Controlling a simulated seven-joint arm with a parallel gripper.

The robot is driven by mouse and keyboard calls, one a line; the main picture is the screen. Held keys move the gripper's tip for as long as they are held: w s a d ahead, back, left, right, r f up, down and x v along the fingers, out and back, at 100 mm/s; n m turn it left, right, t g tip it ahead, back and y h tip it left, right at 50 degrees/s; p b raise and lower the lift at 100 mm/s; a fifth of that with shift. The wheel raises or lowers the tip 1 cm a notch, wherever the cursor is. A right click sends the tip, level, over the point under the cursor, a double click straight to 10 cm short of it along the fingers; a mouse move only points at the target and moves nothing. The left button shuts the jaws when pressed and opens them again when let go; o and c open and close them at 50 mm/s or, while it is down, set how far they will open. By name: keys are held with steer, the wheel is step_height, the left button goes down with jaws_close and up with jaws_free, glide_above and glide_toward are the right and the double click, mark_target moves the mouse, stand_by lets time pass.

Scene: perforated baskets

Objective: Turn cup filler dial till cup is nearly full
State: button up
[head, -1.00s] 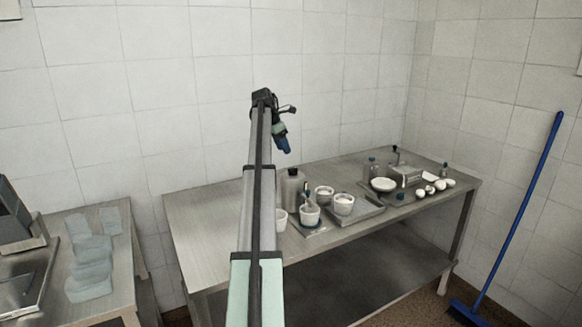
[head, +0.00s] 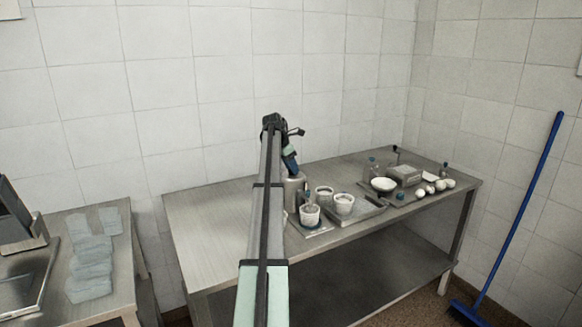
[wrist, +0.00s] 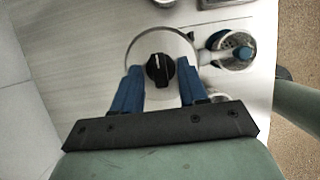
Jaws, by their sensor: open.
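The cup filler is a grey metal cylinder (head: 294,192) on the steel table, partly hidden by my arm in the head view. In the wrist view its round top (wrist: 174,45) carries a black dial (wrist: 160,69) with a light pointer mark. My gripper (wrist: 160,78) is open, with its blue fingers on either side of the dial. I cannot tell whether they touch it.
A white bowl (head: 383,185), a grey box (head: 405,174) and several white round items (head: 440,186) lie farther right. The table's left part (head: 215,225) is clear.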

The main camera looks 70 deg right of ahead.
jaws_close()
stand_by(0.5)
steer(key=m, duration=0.1)
steer(key=m+y, duration=0.1)
steer(key=m, duration=0.1)
steer(key=m+g, duration=0.1)
steer(key=m, duration=0.1)
steer(key=shift+w+d+y, duration=0.15)
steer(key=shift+d+y, duration=0.2)
steer(key=shift+y, duration=0.05)
steer(key=m+y, duration=0.1)
steer(key=m, duration=0.2)
steer(key=m+y, duration=0.1)
steer(key=m, duration=0.1)
steer(key=shift+d+m, duration=0.1)
steer(key=shift+m, duration=0.3)
jaws_free()
